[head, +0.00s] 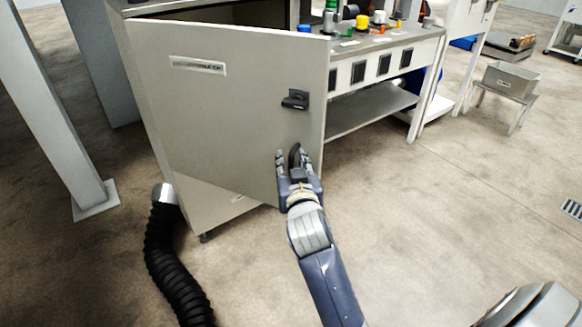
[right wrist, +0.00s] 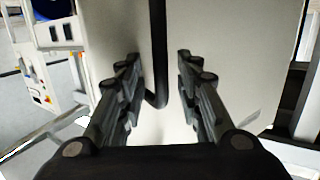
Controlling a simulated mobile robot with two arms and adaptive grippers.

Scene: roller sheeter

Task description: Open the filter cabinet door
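The filter cabinet door (head: 225,110) is a grey panel with a label and a black latch handle (head: 295,99). It stands swung out from the cabinet (head: 150,100), with a dark gap showing behind its top edge. My right gripper (head: 293,165) is at the lower part of the door's free edge, below the latch. Its fingers are apart in the right wrist view (right wrist: 158,72), with a pale panel ahead. A black bent bar (right wrist: 157,50) shows between the fingers, not clasped; I cannot tell whether they touch the door. My left gripper is not in view.
A black ribbed hose (head: 165,255) runs along the floor at the cabinet's left. A grey post (head: 50,110) stands further left. A bench with coloured fittings (head: 390,45) stands behind the door, and a bin on a stand (head: 510,80) further right.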

